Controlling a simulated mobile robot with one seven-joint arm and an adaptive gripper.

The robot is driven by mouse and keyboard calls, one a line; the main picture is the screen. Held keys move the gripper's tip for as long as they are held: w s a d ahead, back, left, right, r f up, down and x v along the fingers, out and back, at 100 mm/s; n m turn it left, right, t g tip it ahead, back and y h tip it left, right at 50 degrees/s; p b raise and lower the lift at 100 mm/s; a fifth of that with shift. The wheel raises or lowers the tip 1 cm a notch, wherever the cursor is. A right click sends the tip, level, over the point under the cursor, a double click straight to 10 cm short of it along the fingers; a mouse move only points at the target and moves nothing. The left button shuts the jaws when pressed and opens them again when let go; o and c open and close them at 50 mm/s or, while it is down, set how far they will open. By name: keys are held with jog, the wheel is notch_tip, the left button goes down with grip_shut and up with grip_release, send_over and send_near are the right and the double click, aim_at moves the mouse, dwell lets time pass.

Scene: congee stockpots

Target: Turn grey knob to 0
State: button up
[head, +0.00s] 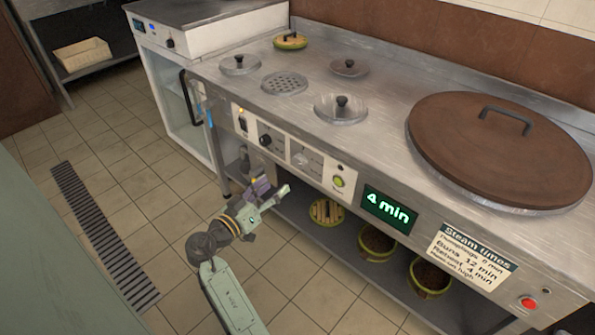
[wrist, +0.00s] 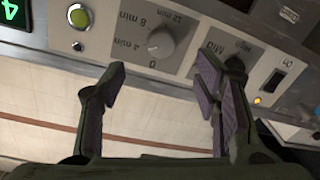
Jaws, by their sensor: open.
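In the head view the knob (head: 301,158) is small, on the stove's front panel. The green display (head: 388,209) reads 4 min. My gripper (wrist: 165,88) is open and empty, its fingers spread to either side below the knob in the wrist view, apart from it. In the head view my gripper (head: 272,193) is in front of the panel, below the knobs.
A black knob (head: 265,140) with High and Mid marks is beside the grey one, partly behind my finger in the wrist view. A green button (head: 338,182) is on its other side. Bowls (head: 377,243) stand on the shelf below. The tiled floor is clear.

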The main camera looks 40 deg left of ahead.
aim_at(298, 165)
jog(key=w+p, duration=0.1)
jog(key=w, duration=0.3)
jog(key=w+p, duration=0.1)
jog(key=w, duration=0.3)
jog(key=shift+w+r, duration=0.2)
jog(key=shift+w, duration=0.2)
jog(key=shift+w+f, duration=0.1)
jog(key=shift+w, duration=0.7)
jog(key=shift+c, duration=0.2)
jog(key=c, duration=1.1)
